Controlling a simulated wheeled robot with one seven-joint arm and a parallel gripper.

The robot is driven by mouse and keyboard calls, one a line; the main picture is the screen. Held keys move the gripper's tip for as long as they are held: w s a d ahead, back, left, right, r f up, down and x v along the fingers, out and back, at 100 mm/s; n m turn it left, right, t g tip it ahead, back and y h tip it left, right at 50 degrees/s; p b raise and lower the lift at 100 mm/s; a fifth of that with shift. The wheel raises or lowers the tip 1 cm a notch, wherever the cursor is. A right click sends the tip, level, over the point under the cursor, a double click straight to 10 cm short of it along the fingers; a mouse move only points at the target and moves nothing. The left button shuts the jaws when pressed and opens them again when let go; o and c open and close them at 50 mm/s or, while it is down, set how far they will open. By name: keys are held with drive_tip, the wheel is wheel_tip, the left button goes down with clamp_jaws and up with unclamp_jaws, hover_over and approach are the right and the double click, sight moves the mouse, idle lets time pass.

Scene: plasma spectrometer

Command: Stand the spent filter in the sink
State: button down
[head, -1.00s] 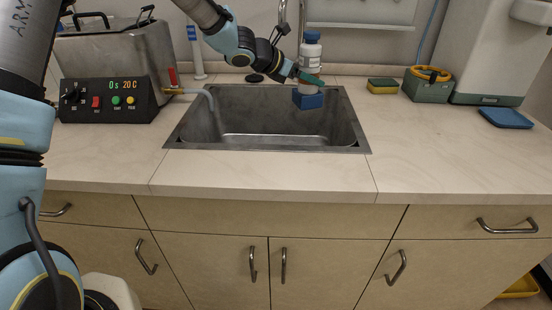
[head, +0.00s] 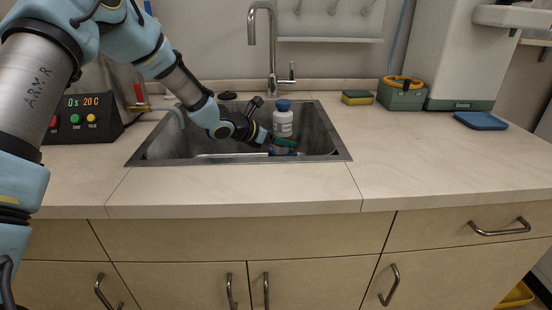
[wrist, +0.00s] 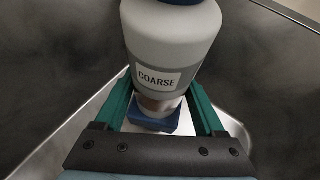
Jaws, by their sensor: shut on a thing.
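The spent filter (head: 283,124) is a white canister with a blue cap, a grey band and a blue base. It is upright inside the steel sink (head: 240,160), toward its right side. In the wrist view the filter (wrist: 172,48) shows a label reading "COARSE". My gripper (head: 285,143) is shut around its lower part, with the green fingers (wrist: 160,106) on either side of its narrow neck above the blue base (wrist: 155,123). The sink's front edge partly hides the base in the head view. I cannot tell whether it touches the sink floor.
A faucet (head: 271,50) rises behind the sink. A sponge (head: 357,97), a green box with a yellow ring (head: 402,93) and a blue pad (head: 481,121) are on the right counter. A control box (head: 85,118) stands at left. The front counter is clear.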

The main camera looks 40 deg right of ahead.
sight(282, 152)
drive_tip(key=shift+f, duration=2.25)
drive_tip(key=shift+f, duration=0.1)
unclamp_jaws()
drive_tip(key=b+v, duration=0.1)
drive_tip(key=v, duration=1.1)
